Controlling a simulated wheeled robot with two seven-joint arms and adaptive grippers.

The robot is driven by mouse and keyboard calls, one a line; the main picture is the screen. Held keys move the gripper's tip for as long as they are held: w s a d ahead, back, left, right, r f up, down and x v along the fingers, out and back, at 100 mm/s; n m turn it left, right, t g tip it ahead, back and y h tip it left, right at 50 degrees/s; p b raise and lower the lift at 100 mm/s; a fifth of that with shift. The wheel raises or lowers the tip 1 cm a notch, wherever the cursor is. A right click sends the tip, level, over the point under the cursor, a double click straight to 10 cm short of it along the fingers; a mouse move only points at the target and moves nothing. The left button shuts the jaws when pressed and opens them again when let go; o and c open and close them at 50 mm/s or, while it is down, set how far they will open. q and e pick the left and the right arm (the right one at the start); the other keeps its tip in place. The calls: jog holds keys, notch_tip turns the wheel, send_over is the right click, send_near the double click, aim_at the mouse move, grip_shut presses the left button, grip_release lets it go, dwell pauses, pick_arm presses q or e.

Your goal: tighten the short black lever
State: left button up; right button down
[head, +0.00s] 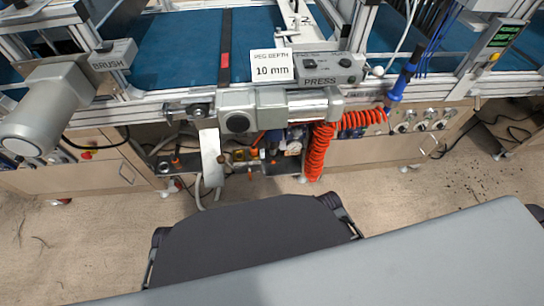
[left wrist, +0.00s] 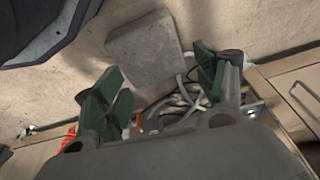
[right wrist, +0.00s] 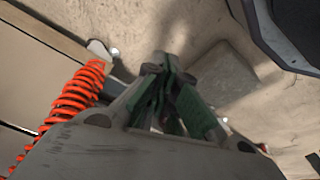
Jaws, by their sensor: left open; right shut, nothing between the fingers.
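I cannot single out the short black lever with certainty in any view. In the head view a small dark fitting (head: 198,110) sits on the rail at the left end of the grey press motor (head: 265,108), too small to tell its shape.
A PRESS control box (head: 325,68) and a "10 mm" sign (head: 271,67) stand on the seeder. A BRUSH motor (head: 60,100) is at left. A coiled orange hose (head: 318,150), also in the right wrist view (right wrist: 72,100), hangs below the rail. A display (head: 507,35) stands at right.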

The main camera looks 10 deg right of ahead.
jog(key=w+d+r+n+t+h+b, duration=0.1)
jog(key=w+d+r+n+t+b, duration=0.15)
jog(key=w+n+t+b, duration=0.45)
jog(key=w+d+r+n+t+h+b, duration=0.25)
jog(key=w+r+n, duration=0.2)
jog(key=n, duration=0.35)
pick_arm(q)
jog(key=s+d+f+t+h+b, duration=0.1)
jog(key=d+f+t+h, duration=0.2)
jog(key=d, duration=0.6)
jog(key=shift+f+h, duration=0.25)
jog(key=shift+h, duration=0.25)
pick_arm(e)
jog(key=w+a+n+t+y, duration=0.1)
jog(key=a+n+t+y, duration=0.3)
jog(key=n, duration=1.7)
jog(key=shift+a+t+y, duration=0.35)
jog(key=shift+a+y, duration=1.4)
jog(key=shift+a, duration=1.55)
jog(key=shift+w, duration=0.2)
